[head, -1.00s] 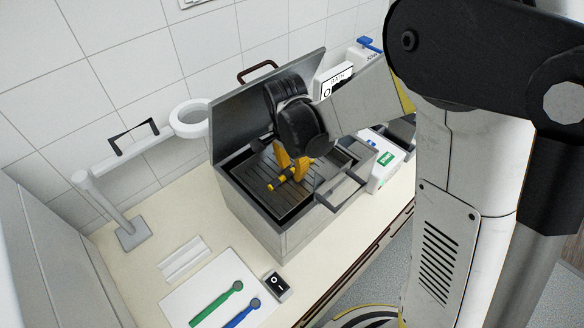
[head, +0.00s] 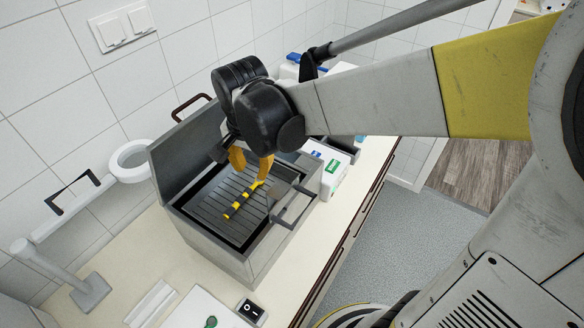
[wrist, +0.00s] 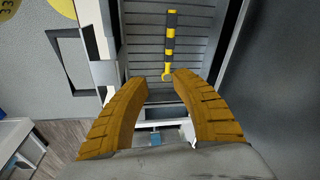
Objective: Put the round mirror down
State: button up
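A tool with a black-and-yellow banded handle (head: 243,201) lies on the slatted floor inside the open grey metal bath (head: 245,265). In the wrist view the tool (wrist: 171,35) lies beyond my fingertips, with a small yellow rounded end toward me. I cannot tell whether that end is a mirror. My gripper (head: 252,164) is above the bath with its fingers apart and nothing between them. In the wrist view the fingertips (wrist: 161,79) are clear of the tool. A green round-headed tool (head: 211,322) shows at the bottom edge of the head view.
The bath's lid (head: 185,137) stands open at the back left. A handle (head: 294,208) sticks out on its right. A white box with a green label (head: 332,170) stands to the right. A black switch (head: 250,310) is in front. A white ring on an arm (head: 130,160) stands left.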

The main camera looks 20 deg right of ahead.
jog(key=s+d+r+n+t, duration=0.5)
jog(key=s+d+n, duration=0.2)
jog(key=s, duration=0.5)
jog(key=shift+d+r+n, duration=0.3)
jog(key=shift+d+n, duration=0.05)
jog(key=shift+n, duration=0.45)
jog(key=shift+w, duration=0.1)
